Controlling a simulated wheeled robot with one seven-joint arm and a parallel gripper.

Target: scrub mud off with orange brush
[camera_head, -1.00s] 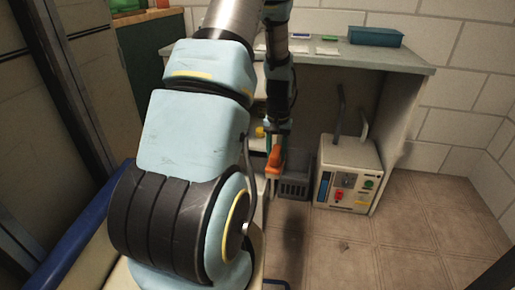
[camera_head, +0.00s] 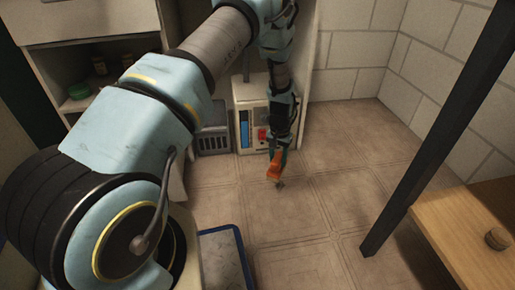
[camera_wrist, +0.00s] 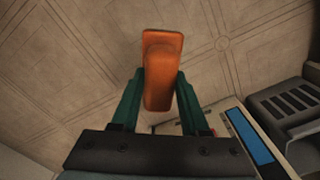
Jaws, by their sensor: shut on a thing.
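My gripper (camera_head: 278,152) reaches down in front of the white cabinet box, above the tiled floor. It is shut on the orange brush (camera_head: 274,170), which points downward with a dark end (camera_head: 280,185) at its tip. In the wrist view the orange brush (camera_wrist: 163,70) sits between my two green fingers, its back facing the camera and its bristles hidden. The brush appears over bare floor; I cannot tell whether it touches it. No patch of mud can be made out clearly.
A white box with a blue panel (camera_head: 244,128) stands just behind my gripper, with a grey slotted crate (camera_head: 213,143) to its left. A dark post (camera_head: 430,140) and a wooden top (camera_head: 470,235) stand at right. Tiled floor (camera_head: 320,200) between is clear. A blue-edged pale surface (camera_head: 224,262) is at the bottom.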

